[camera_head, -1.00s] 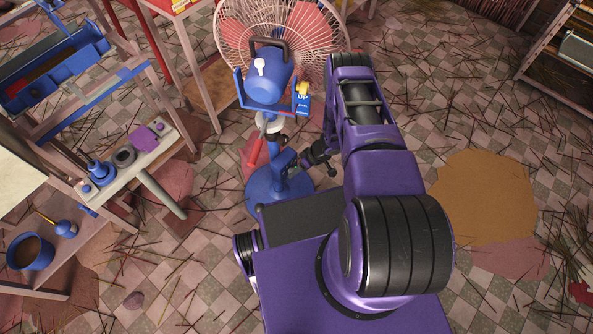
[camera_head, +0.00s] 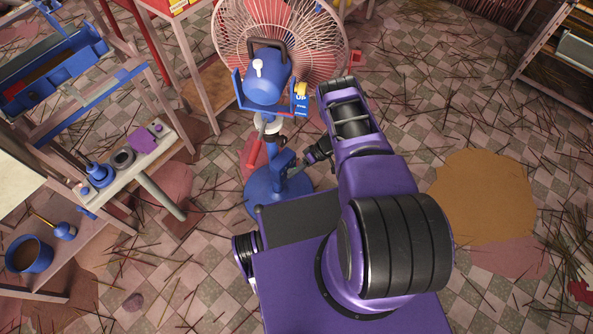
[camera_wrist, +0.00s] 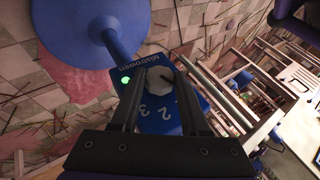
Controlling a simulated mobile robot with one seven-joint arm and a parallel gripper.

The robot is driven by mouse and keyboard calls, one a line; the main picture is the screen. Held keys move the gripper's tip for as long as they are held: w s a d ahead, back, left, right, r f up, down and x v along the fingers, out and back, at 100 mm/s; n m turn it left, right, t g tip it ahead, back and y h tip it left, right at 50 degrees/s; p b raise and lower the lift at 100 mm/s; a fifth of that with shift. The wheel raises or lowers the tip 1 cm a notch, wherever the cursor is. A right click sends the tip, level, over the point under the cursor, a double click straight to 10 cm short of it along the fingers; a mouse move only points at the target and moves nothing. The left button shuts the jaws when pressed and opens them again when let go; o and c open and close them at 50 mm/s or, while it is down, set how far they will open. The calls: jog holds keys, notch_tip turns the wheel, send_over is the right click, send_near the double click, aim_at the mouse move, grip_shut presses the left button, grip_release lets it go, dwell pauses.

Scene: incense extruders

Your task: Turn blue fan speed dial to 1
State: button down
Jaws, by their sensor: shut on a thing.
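The blue fan (camera_head: 266,78) stands on a round blue base (camera_head: 277,192). A blue control box (camera_head: 284,164) sits low on its pole. In the wrist view, the box's blue panel (camera_wrist: 160,122) carries a pale round dial (camera_wrist: 158,84) with the digits 2 and 3 visible beside it. A green light (camera_wrist: 126,79) glows at the panel's left. My gripper (camera_wrist: 163,76) is shut on the dial, one finger on each side. The fingers hide part of the panel, and I cannot tell which number the dial marks. My gripper in the head view (camera_head: 308,157) is at the box's right side.
A wooden bench (camera_head: 121,180) with blue pieces stands left of the fan. A shelf (camera_head: 556,58) stands at upper right. The tiled floor on the right is strewn with sticks.

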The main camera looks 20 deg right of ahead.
jog(key=shift+c, duration=2)
grip_release()
jog(key=p+v, duration=0.1)
jog(key=v, duration=1.6)
jog(key=shift+p, duration=0.3)
jog(key=shift+d+r, duration=0.15)
